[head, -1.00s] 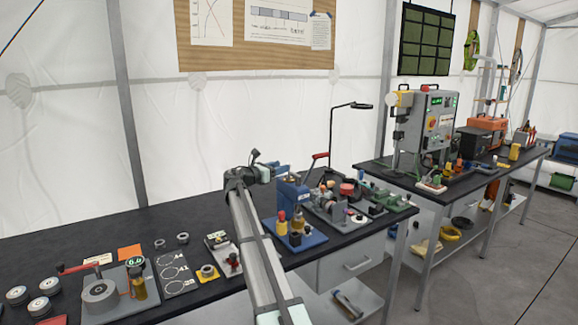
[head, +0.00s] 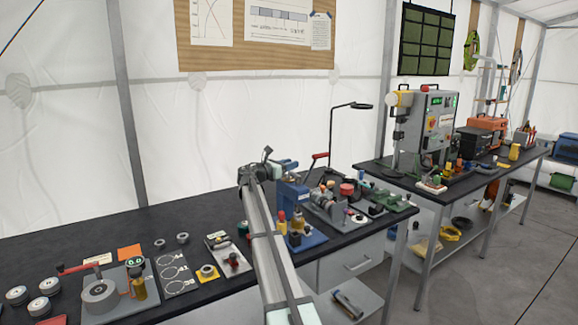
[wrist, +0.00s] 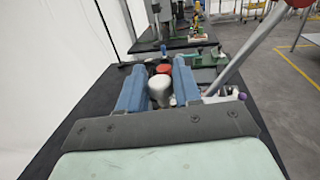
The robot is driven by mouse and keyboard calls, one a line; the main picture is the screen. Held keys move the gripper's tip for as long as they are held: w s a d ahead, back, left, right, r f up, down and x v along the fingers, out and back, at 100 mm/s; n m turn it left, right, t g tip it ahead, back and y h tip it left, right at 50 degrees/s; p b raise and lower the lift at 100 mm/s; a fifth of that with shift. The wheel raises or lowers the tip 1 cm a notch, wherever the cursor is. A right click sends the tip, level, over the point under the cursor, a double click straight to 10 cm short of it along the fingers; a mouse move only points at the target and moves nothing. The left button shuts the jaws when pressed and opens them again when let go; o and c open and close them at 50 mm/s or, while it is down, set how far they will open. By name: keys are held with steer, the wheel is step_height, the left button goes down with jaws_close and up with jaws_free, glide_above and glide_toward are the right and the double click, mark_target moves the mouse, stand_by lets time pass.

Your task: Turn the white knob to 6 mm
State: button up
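My gripper (wrist: 159,72) has two blue fingers that stand apart in the wrist view. A rounded white knob (wrist: 160,90) shows between them, nearer the left finger. I cannot tell whether the fingers touch it. The white knob cannot be made out there. No millimetre scale or setting for the knob is readable.
A red round part (wrist: 163,69) shows just beyond the knob. A grey-green machine (head: 330,207) stands right of the press. A red-handled lever (head: 321,156) and a lamp (head: 360,106) rise nearby. The bench's back-left surface (head: 60,235) is clear.

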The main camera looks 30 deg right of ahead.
jaws_close()
steer(key=shift+w+m+g, duration=0.1)
steer(key=shift+m+g, duration=0.3)
steer(key=shift+g, duration=0.3)
steer(key=shift+w+m+g, duration=0.15)
steer(key=shift+m+g, duration=0.45)
steer(key=shift+g, duration=0.3)
steer(key=m+g, duration=0.2)
steer(key=g, duration=0.1)
steer(key=shift+g, duration=0.4)
steer(key=m+g+y, duration=0.2)
steer(key=m+g, duration=0.2)
steer(key=g, duration=0.1)
steer(key=shift+m+g+y, duration=0.5)
steer(key=shift+g, duration=0.3)
steer(key=shift+s, duration=0.25)
